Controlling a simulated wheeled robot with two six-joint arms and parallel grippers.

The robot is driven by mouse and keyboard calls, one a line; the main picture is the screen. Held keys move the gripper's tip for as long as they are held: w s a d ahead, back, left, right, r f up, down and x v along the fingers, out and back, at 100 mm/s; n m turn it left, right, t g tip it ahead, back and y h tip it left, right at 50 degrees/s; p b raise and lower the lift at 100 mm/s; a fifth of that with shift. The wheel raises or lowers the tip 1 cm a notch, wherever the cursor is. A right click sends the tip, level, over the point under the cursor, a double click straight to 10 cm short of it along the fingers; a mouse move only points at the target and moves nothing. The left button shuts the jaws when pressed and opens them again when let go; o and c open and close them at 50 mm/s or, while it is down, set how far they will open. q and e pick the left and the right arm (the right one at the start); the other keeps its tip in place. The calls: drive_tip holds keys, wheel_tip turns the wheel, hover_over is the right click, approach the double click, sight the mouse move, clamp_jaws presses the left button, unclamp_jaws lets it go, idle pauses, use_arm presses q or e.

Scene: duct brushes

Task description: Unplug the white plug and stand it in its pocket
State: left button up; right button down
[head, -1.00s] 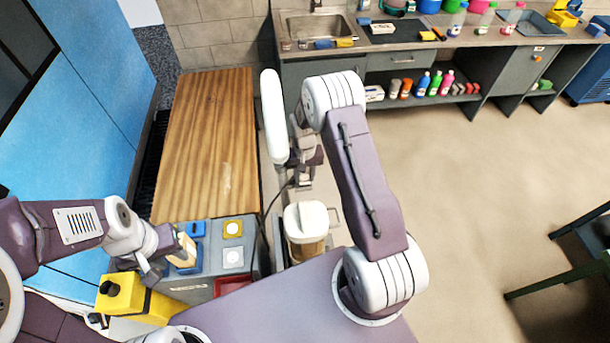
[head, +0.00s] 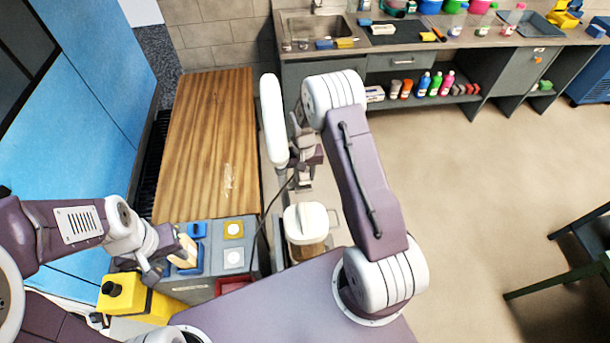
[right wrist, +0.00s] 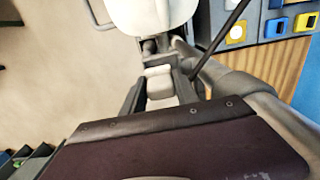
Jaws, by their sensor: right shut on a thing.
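My right gripper (right wrist: 160,92) is shut on a white plug (right wrist: 159,82), which shows between its fingers in the right wrist view. In the head view the right gripper (head: 304,178) is beside the long wooden bench, and the plug is too small to make out. The grey block with coloured pockets stands at the bench's near end. It has a white-marked pocket (head: 233,258), a yellow one (head: 233,229), a blue one (head: 196,230) and a red one (head: 234,284). My left gripper (head: 172,262) is beside a cream piece (head: 187,250) at the block's left; its jaws are unclear.
A white-lidded jar (head: 306,222) stands between the block and my right arm. A dark cable (head: 272,208) runs past the block towards the right gripper. A yellow box (head: 140,299) is at the lower left. The wooden bench (head: 208,150) is mostly clear.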

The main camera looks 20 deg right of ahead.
drive_tip(key=shift+f+b, duration=0.6)
drive_tip(key=shift+f, duration=0.25)
drive_tip(key=shift+s+f, duration=0.15)
drive_tip(key=shift+s, duration=0.05)
drive_tip(key=shift+s+a, duration=0.1)
drive_tip(key=shift+r, duration=0.25)
drive_tip(key=shift+w+r+p, duration=0.4)
drive_tip(key=shift+r+p, duration=0.1)
drive_tip(key=shift+p, duration=0.05)
drive_tip(key=shift+r, duration=0.1)
